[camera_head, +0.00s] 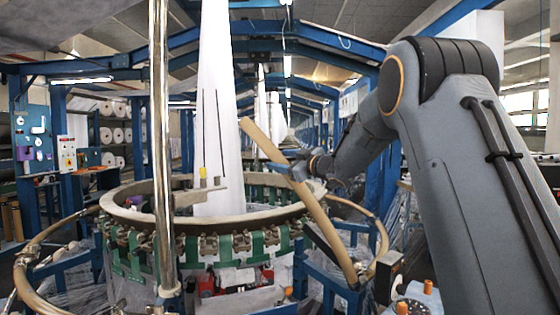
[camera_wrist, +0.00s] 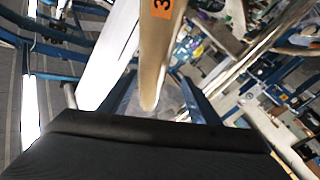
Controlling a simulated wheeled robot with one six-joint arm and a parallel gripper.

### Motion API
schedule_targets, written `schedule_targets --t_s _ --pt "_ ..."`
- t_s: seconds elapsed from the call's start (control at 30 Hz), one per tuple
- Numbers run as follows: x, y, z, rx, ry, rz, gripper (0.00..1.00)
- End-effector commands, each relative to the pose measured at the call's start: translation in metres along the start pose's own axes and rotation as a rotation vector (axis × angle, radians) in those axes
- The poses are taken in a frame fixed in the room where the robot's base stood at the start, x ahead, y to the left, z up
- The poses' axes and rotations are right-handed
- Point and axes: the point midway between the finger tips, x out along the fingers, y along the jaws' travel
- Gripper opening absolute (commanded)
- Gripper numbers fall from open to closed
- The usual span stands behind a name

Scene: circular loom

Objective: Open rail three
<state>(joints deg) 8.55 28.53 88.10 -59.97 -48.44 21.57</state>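Rail three is a tan bar (camera_head: 322,222), tilted steeply, its lower end near the right side of the loom and its upper end standing free above the ring. In the wrist view the rail (camera_wrist: 153,60) carries an orange label with a 3 and comes down between my two blue fingers. My gripper (camera_head: 297,170) is at the upper half of the rail, with a blue fingertip showing on its left side. In the wrist view my gripper (camera_wrist: 158,100) looks open, with a gap between rail and right finger. Contact on the left side is unclear.
The loom's round ring (camera_head: 215,222) with green straps stands left of the rail. A lower curved rail (camera_head: 35,243) runs around its left side. A shiny vertical post (camera_head: 160,130) stands in front. White fabric (camera_head: 213,100) rises from the middle. Blue frames surround the loom.

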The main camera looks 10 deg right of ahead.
Motion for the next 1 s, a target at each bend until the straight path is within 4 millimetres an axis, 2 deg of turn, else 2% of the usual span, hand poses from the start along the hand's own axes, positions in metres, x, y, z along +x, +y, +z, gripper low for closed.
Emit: schedule_targets --t_s 1.0 --pt "-0.065 0.001 0.0 -0.001 -0.001 0.002 0.55"
